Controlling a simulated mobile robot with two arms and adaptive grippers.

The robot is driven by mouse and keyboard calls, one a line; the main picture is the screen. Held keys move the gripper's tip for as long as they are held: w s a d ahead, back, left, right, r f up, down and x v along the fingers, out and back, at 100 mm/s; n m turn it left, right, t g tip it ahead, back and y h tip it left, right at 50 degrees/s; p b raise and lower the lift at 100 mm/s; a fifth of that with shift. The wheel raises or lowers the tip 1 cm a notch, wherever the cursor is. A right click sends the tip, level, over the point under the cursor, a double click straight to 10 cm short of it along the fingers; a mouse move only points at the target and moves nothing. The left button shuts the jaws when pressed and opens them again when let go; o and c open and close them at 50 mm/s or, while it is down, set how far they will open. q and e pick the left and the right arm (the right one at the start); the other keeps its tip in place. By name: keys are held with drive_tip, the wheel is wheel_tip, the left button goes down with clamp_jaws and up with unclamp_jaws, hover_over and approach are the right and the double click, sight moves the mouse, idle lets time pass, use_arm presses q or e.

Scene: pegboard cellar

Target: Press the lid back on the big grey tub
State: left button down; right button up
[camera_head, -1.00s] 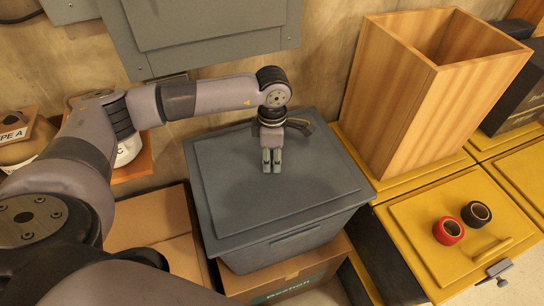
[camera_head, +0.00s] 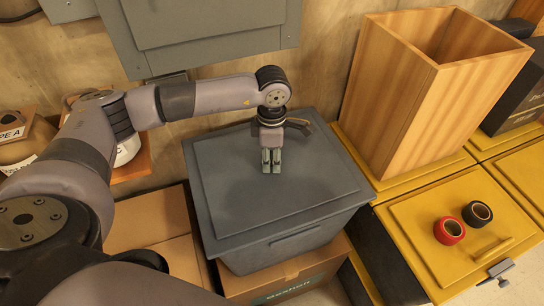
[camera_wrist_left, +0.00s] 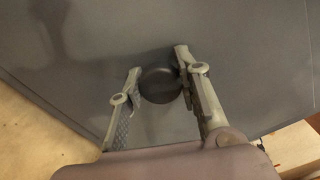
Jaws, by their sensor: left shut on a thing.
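The big grey tub (camera_head: 300,241) stands on a cardboard box, with its flat dark grey lid (camera_head: 310,196) lying over its top. I cannot tell whether the lid's rim is fully seated all round. My left gripper (camera_head: 271,168) points down over the middle of the lid. In the left wrist view its two fingers (camera_wrist_left: 158,80) are on either side of a dark round knob (camera_wrist_left: 160,85) on the lid, shut on it. The head view hides the knob behind the fingers. My right gripper is not in view.
A tall open wooden box (camera_head: 400,110) stands right of the tub on yellow-lidded cases (camera_head: 425,215). A red tape roll (camera_head: 449,230) and a black tape roll (camera_head: 477,213) lie there. A grey wall cabinet (camera_head: 210,35) hangs behind. An open cardboard box (camera_head: 150,235) is at left.

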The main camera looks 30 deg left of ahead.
use_arm(q)
drive_tip(key=shift+b, duration=0.3)
idle(0.4)
idle(0.3)
drive_tip(key=c, duration=1.1)
unclamp_jaws()
drive_tip(key=shift+o, duration=0.5)
drive_tip(key=o, duration=0.4)
drive_tip(key=shift+r+p, duration=1.85)
drive_tip(key=shift+r, duration=1.65)
